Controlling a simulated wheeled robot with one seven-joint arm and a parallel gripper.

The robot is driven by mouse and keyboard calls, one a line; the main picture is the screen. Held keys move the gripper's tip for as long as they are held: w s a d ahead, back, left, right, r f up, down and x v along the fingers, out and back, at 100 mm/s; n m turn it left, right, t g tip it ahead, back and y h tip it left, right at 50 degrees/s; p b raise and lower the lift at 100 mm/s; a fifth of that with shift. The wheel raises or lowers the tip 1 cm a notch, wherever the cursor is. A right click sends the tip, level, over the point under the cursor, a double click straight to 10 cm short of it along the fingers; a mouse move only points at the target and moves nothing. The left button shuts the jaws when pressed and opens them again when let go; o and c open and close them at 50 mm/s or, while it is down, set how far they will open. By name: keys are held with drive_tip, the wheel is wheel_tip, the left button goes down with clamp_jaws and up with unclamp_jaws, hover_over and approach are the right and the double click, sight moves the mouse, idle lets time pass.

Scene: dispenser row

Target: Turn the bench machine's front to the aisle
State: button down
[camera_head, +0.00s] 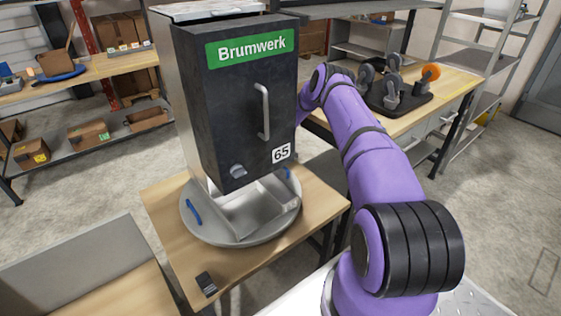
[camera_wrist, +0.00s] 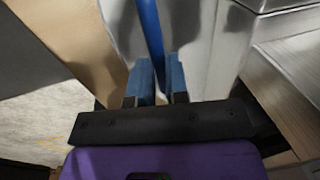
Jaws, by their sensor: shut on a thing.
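The bench machine (camera_head: 240,110) is a tall dark-fronted box with a green "Brumwerk" sign, a vertical handle, a knob and the number 65. Its front faces my head camera, turned slightly right. It stands on a round grey turntable (camera_head: 215,234) on a small wooden table (camera_head: 165,205). Blue grips (camera_head: 193,212) show on the turntable's left and right rim. My arm reaches behind the machine's right side, so my gripper is hidden in the head view. In the wrist view my gripper (camera_wrist: 160,78) is shut on a blue bar (camera_wrist: 149,30) beside grey metal.
A small black device (camera_head: 206,284) lies on the table's front corner. A bench (camera_head: 430,95) with a dark fixture stands behind right. Shelves (camera_head: 90,70) with boxes stand at the back left. A grey panel (camera_head: 75,262) is at the lower left. Floor is bare on the right.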

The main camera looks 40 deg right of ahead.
drive_tip(key=shift+w+r, duration=0.15)
drive_tip(key=shift+w, duration=0.05)
drive_tip(key=c, duration=1.1)
unclamp_jaws()
drive_tip(key=r, duration=0.3)
drive_tip(key=d+r, duration=0.1)
drive_tip(key=r, duration=0.3)
drive_tip(key=d+r, duration=0.1)
drive_tip(key=r, duration=0.2)
drive_tip(key=shift+r, duration=0.2)
